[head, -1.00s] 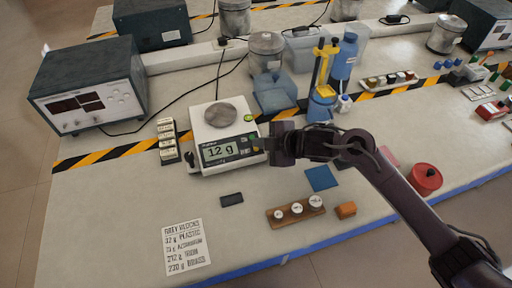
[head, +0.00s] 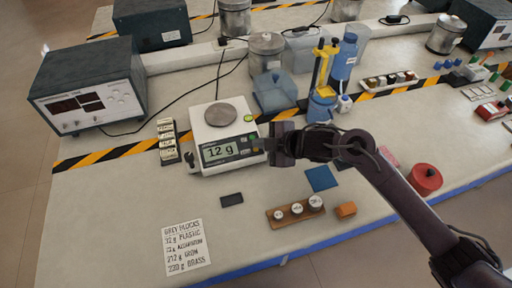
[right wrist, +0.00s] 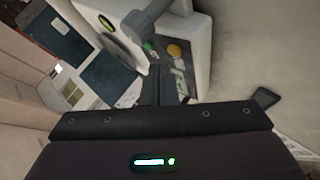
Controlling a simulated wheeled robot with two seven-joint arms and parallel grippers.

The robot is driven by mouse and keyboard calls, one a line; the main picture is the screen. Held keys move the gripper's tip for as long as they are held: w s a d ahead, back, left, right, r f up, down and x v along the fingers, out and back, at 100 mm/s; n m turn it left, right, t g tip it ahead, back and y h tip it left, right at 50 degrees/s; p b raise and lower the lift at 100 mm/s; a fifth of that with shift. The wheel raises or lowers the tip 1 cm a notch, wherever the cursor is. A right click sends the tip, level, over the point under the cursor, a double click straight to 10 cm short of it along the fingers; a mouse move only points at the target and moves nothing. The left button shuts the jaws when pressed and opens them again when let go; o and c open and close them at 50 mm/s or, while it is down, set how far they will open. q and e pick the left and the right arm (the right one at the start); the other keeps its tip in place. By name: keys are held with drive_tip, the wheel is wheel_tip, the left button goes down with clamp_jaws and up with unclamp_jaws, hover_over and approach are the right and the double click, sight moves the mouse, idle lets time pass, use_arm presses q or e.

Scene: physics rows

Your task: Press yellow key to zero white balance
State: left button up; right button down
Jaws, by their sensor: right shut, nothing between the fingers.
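The white balance (head: 212,122) stands on the bench in the head view, with a round grey pan (head: 221,114) on top. Its display (head: 219,151) reads about 12 g. My right gripper (head: 262,145) is shut and empty at the right end of the balance's front panel, close to the keys. In the right wrist view, the yellow key (right wrist: 174,50) and a green key (right wrist: 148,46) show on the panel beside my shut fingers (right wrist: 156,84). I cannot tell whether the fingertips touch a key. My left gripper is not in view.
Labelled blocks (head: 167,141) stand left of the balance. A wooden weight holder (head: 295,211) and an orange block (head: 346,210) lie in front.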

idle(0.5)
drive_tip(key=shift+w+f, duration=0.1)
drive_tip(key=shift+f, duration=0.3)
drive_tip(key=shift+f+b, duration=0.35)
drive_tip(key=shift+b, duration=0.15)
drive_tip(key=shift+r, duration=0.15)
idle(0.5)
drive_tip(key=shift+r+p, duration=0.65)
drive_tip(key=shift+p, duration=0.2)
drive_tip(key=r+p, duration=0.2)
drive_tip(key=s+r+p, duration=0.1)
drive_tip(key=r+p, duration=0.1)
drive_tip(key=shift+s+d+r+p, duration=0.1)
drive_tip(key=shift+d+r+p, duration=0.05)
drive_tip(key=shift+r+p, duration=0.25)
